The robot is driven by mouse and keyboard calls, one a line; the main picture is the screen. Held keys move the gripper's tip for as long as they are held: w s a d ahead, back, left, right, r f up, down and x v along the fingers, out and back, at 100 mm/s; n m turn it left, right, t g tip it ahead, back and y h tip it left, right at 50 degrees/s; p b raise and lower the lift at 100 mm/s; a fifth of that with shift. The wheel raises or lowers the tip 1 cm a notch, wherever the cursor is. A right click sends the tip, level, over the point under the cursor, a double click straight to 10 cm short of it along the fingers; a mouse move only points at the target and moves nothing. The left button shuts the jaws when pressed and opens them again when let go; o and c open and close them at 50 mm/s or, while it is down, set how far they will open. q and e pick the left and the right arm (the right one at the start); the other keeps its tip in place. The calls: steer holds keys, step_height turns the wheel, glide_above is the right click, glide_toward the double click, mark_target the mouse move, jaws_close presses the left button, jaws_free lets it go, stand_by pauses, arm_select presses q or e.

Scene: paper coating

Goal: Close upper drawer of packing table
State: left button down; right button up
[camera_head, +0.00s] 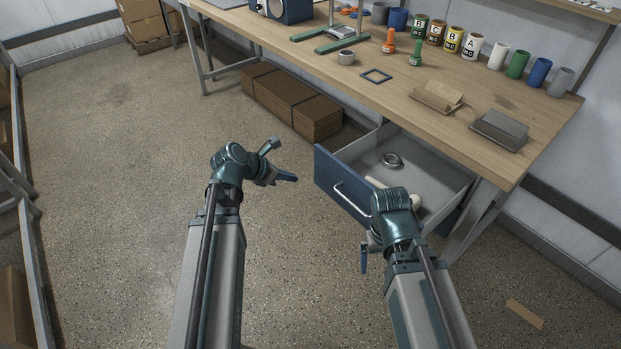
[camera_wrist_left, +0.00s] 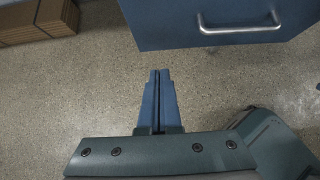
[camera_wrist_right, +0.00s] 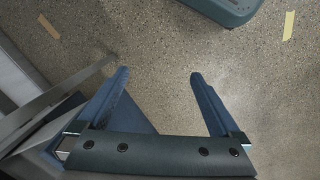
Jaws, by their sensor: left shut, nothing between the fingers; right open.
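The upper drawer (camera_head: 345,183) of the packing table (camera_head: 490,160) stands pulled out, its blue front facing me. Its silver handle (camera_head: 352,203) is on that front and also shows in the left wrist view (camera_wrist_left: 240,27). A metal ring (camera_head: 391,160) and a pale object partly hidden by my right arm lie inside. My left gripper (camera_head: 293,179) is shut and empty, left of the drawer front and apart from it; its closed fingers show in the left wrist view (camera_wrist_left: 158,75). My right gripper (camera_wrist_right: 158,78) is open and empty, by the drawer's near right side, largely hidden behind my arm in the head view.
Brown cardboard stacks (camera_head: 290,100) lie on the floor under the table. A table leg (camera_head: 470,222) is right of the drawer. The floor at left is clear.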

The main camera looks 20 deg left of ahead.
arm_select(q)
steer(key=b+x, duration=0.2)
steer(key=x, duration=0.2)
steer(key=w+r+b+x, duration=0.1)
steer(key=b+x, duration=0.1)
steer(key=x, duration=0.2)
steer(key=d+b+x, duration=0.1)
steer(key=b+x, duration=0.1)
steer(key=x, duration=0.1)
steer(key=shift+w+d, duration=0.1)
steer(key=shift+w, duration=0.3)
steer(key=shift+w+d, duration=0.35)
steer(key=shift+w, duration=0.05)
arm_select(e)
step_height(320, 180, down, 7)
arm_select(q)
steer(key=shift+w, duration=0.1)
